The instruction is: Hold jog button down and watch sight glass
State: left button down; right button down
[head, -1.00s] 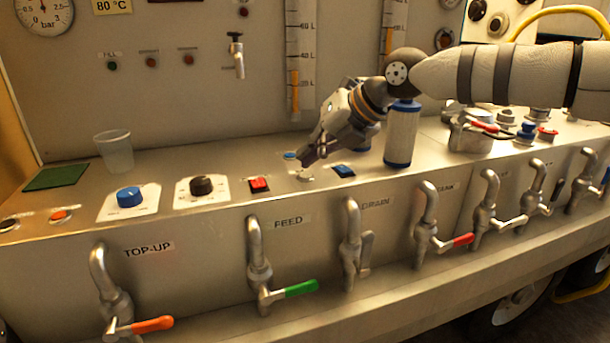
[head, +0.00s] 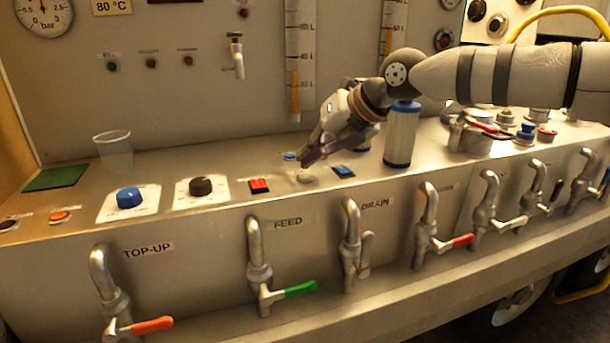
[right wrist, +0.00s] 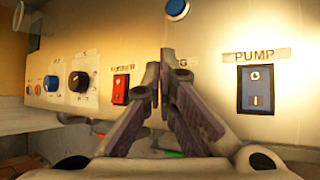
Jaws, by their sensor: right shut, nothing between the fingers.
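A pale round button (head: 305,178) sits on the sloping panel top between a red rocker switch (head: 259,186) and a blue rocker switch (head: 343,171). My right gripper (head: 304,160) is shut and empty, with its fingertips just over this button. I cannot tell whether they touch it. In the right wrist view the shut fingertips (right wrist: 166,55) cover the spot, and only a label ending in "G" shows beside them. A sight glass (head: 295,60), a clear scaled tube with an amber column, stands on the back wall. My left gripper is not in view.
A blue knob (head: 129,197), a black knob (head: 201,187) and a clear cup (head: 115,151) stand to the left. A white-and-blue filter cartridge (head: 401,135) stands right of the gripper. Several taps with coloured levers line the front face.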

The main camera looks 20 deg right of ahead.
aim_at(308, 174)
jog(key=shift+f, duration=0.1)
dwell(0.3)
jog(key=shift+f, duration=0.35)
jog(key=shift+f, duration=0.45)
dwell(1.6)
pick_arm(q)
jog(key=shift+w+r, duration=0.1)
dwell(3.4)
pick_arm(e)
jog(key=shift+r+p, duration=0.3)
jog(key=shift+r, duration=0.6)
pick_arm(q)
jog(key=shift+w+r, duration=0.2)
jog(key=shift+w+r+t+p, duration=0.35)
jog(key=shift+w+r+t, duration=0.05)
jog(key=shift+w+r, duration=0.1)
pick_arm(e)
jog(key=shift+r, duration=2.5)
